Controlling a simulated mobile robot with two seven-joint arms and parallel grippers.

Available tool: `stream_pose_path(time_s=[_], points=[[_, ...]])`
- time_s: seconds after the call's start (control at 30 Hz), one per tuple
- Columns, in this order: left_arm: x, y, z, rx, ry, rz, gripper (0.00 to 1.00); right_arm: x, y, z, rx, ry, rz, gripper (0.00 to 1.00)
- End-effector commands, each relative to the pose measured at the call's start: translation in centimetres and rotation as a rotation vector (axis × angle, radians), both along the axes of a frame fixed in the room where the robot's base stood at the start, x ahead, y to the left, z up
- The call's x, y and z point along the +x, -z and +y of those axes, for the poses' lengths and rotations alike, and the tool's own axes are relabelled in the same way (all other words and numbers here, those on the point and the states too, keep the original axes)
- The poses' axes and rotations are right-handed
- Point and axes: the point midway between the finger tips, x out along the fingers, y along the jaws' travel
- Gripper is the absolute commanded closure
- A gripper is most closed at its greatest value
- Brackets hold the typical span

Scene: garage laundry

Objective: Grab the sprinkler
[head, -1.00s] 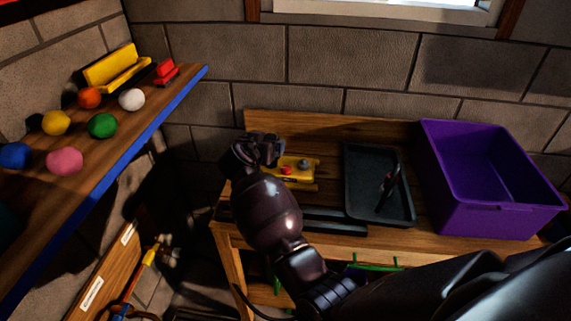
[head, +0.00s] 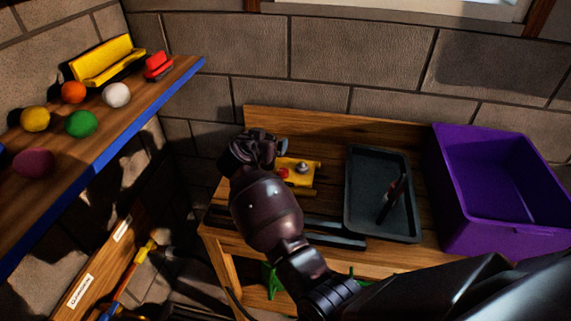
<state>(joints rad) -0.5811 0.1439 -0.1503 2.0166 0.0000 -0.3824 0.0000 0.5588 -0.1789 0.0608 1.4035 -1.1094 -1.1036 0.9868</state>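My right arm reaches in from the lower right, and its gripper (head: 258,148) is over the back left of the wooden workbench (head: 330,128). The fingers are dark and partly hidden by the wrist, so I cannot tell whether they are open. A yellow item with red and grey knobs (head: 302,168) lies on the bench just right of the gripper and is partly hidden by it. I cannot tell whether it is the sprinkler. A yellow-ended tool (head: 144,250) stands low at the left, far from the gripper. My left gripper is not in view.
A dark tray (head: 378,222) holding a dark tool stands mid-bench, with a purple bin (head: 465,215) to its right. A blue-edged shelf (head: 130,140) at the left carries several coloured balls. A brick wall closes off the back.

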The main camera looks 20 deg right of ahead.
Motion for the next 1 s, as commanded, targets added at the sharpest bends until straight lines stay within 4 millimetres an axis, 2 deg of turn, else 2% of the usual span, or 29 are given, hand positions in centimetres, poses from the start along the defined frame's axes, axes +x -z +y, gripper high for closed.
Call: stream_pose_path(time_s=[0.4,0.47,0.9,0.97,1.0], points=[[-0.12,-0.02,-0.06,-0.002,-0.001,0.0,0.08,-0.05,0.23,0.44,0.0,0.0,0.0,0.07],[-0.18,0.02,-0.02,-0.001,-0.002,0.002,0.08,-0.05,0.23,0.44,0.0,0.0,0.0,0.15],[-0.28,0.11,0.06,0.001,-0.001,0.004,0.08,-0.06,0.25,0.41,0.0,0.001,0.0,0.82],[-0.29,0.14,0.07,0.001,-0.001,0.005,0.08,-0.06,0.25,0.41,-0.001,0.001,0.0,0.9],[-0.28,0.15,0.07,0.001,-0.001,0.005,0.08,-0.03,0.15,0.42,-0.002,0.0,-0.002,0.9]])
